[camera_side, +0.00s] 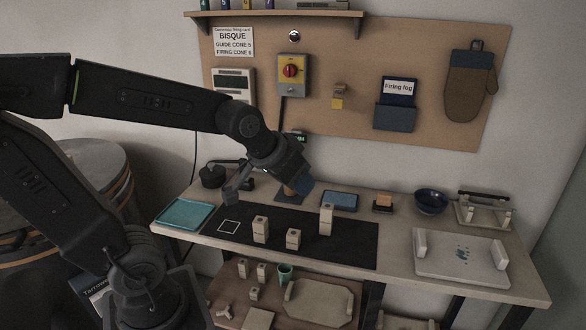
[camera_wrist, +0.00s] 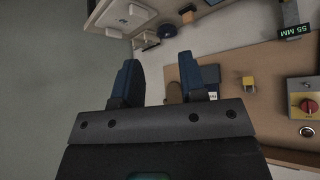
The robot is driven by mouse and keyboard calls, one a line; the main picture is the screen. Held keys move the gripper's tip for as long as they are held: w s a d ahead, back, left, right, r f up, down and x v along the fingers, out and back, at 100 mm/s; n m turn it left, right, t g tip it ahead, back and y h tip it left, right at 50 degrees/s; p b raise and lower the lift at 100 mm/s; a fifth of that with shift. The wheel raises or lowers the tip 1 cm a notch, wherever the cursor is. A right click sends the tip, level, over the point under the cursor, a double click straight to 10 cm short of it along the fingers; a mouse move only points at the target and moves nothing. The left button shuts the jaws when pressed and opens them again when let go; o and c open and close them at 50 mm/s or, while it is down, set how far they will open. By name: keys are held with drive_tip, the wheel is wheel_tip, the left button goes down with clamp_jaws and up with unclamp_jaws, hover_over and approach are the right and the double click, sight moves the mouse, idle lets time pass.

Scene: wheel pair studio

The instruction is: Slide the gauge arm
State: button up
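The gauge shows a dark display with green digits (camera_wrist: 294,31) reading 55 MM at the top right of the wrist view. In the side view a small part of this display (camera_side: 300,137) shows behind my arm. The rest of the gauge is mostly hidden there, and I cannot make out its sliding arm clearly. My gripper (camera_side: 303,182) points down and right above the back of the bench. In the wrist view my gripper (camera_wrist: 158,80) has its two blue fingers apart with nothing between them. The gauge is off to the right of the fingers there.
Several pale blocks (camera_side: 260,229) stand on the black mat (camera_side: 345,252). A teal tray (camera_side: 183,215) lies left, a blue bowl (camera_side: 431,201) and pale board (camera_side: 460,260) right. The pegboard behind holds a red switch (camera_side: 292,71), a firing log (camera_side: 398,88) and a mitt (camera_side: 468,85).

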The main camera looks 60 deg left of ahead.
drive_tip(key=shift+o, duration=1.4)
drive_tip(key=w+a+f+n+t+y, duration=0.1)
drive_tip(key=w+a+f, duration=0.1)
drive_tip(key=w+a, duration=0.4)
drive_tip(key=shift+w+a+f+n, duration=0.2)
drive_tip(key=shift+w+f+n, duration=0.15)
drive_tip(key=shift+w, duration=0.35)
drive_tip(key=w+a+f+n+y, duration=0.2)
drive_tip(key=a+f, duration=0.3)
drive_tip(key=a, duration=0.3)
drive_tip(key=w+a+f+n+t+y, duration=0.1)
drive_tip(key=w+a+f+n+y, duration=0.15)
drive_tip(key=a+f, duration=0.45)
drive_tip(key=w+a+f+n+y, duration=0.1)
drive_tip(key=a+f+y, duration=0.25)
drive_tip(key=a, duration=0.65)
drive_tip(key=x, duration=1.4)
drive_tip(key=shift+w+d, duration=0.15)
drive_tip(key=shift+c, duration=0.2)
clamp_jaws()
